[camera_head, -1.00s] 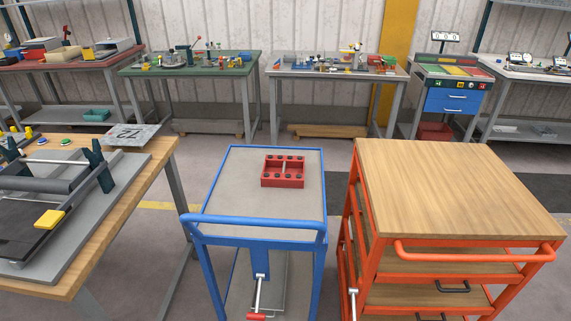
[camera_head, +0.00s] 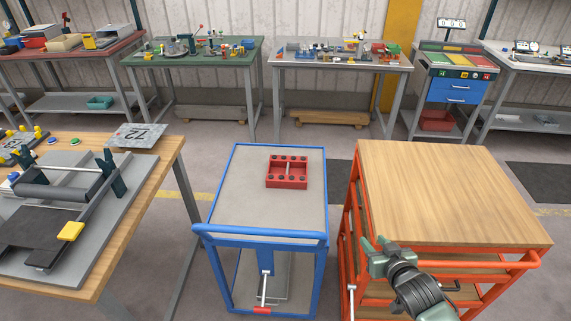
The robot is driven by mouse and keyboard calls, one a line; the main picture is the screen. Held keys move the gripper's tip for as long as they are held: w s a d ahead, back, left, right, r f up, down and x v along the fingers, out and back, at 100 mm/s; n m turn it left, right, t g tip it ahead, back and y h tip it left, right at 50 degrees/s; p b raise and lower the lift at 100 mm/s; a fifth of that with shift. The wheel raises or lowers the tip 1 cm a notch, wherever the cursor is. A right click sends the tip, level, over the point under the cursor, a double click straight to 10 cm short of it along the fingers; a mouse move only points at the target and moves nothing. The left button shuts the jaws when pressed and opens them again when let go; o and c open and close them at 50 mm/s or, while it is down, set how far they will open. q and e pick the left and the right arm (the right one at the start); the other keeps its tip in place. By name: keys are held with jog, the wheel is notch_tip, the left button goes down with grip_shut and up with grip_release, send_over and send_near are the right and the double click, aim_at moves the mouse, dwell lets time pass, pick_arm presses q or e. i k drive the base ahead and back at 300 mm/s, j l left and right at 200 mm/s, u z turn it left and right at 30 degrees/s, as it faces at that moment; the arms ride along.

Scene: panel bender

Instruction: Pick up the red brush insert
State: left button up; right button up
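The red brush insert (camera_head: 287,172) appears to be the red block with several dark round spots and recessed pockets. It lies on the grey top of the blue cart (camera_head: 240,205), toward the back right of that top. My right gripper (camera_head: 372,258) is in front of the orange cart's left front corner, well to the right of and nearer than the red block, not touching it. Its fingers are small and partly turned away, so their opening is unclear. My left gripper is out of view.
The orange cart (camera_head: 450,190) with a bare wooden top and front handle stands on the right. A wooden bench (camera_head: 150,170) with a bender and a plate marked 72 (camera_head: 136,136) stands on the left. Cluttered benches line the back wall.

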aim_at(290, 172)
jog(key=i+j, duration=0.25)
jog(key=i, duration=0.15)
jog(key=i+j, duration=0.3)
jog(key=i, duration=0.15)
jog(key=i+j, duration=0.25)
jog(key=i, duration=0.15)
